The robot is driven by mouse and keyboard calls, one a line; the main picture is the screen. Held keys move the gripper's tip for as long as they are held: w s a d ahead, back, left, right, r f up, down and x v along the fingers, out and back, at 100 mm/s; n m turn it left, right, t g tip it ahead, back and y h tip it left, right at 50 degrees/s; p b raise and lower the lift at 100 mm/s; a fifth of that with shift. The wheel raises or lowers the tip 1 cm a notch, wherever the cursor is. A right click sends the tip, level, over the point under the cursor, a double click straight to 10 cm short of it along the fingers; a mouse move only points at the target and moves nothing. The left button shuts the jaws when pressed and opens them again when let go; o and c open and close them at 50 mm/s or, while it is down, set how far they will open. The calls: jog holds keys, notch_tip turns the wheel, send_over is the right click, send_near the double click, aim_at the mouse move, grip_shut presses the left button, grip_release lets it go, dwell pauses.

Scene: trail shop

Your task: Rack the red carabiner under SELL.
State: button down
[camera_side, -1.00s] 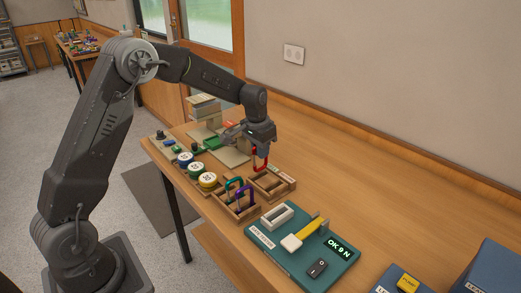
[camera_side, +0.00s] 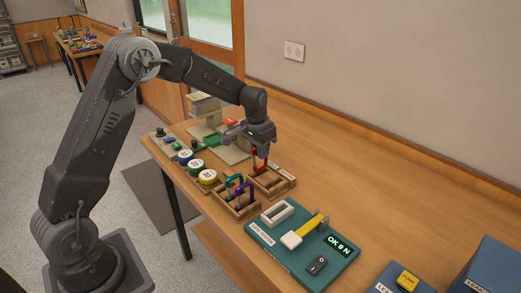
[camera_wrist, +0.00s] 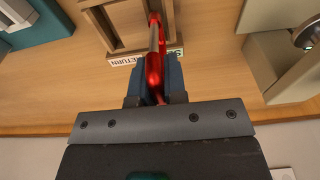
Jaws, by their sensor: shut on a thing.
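The red carabiner (camera_side: 255,160) hangs below my gripper (camera_side: 262,146), which is shut on it. In the wrist view the red carabiner (camera_wrist: 154,72) sits between the fingers of my gripper (camera_wrist: 155,78) and reaches over the wooden rack (camera_wrist: 115,48). In the side view the wooden rack (camera_side: 284,189) stands directly below. One rack label (camera_wrist: 126,60) reads RETURN; beside it a green-lettered label (camera_wrist: 175,54) is mostly hidden by the carabiner. I cannot tell whether the carabiner touches the rack.
A second wooden rack (camera_side: 240,214) in front holds a teal carabiner (camera_side: 231,181) and a purple one (camera_side: 250,192). A teal tester (camera_side: 285,262) with a display reading "OK 9 N" stands nearer. Several round labelled containers line the left edge.

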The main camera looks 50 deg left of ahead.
jog(key=shift+f, duration=0.3)
jog(key=shift+f, duration=1)
jog(key=shift+f, duration=0.1)
dwell(0.3)
jog(key=c, duration=0.6)
grip_release()
jog(key=shift+r, duration=4.1)
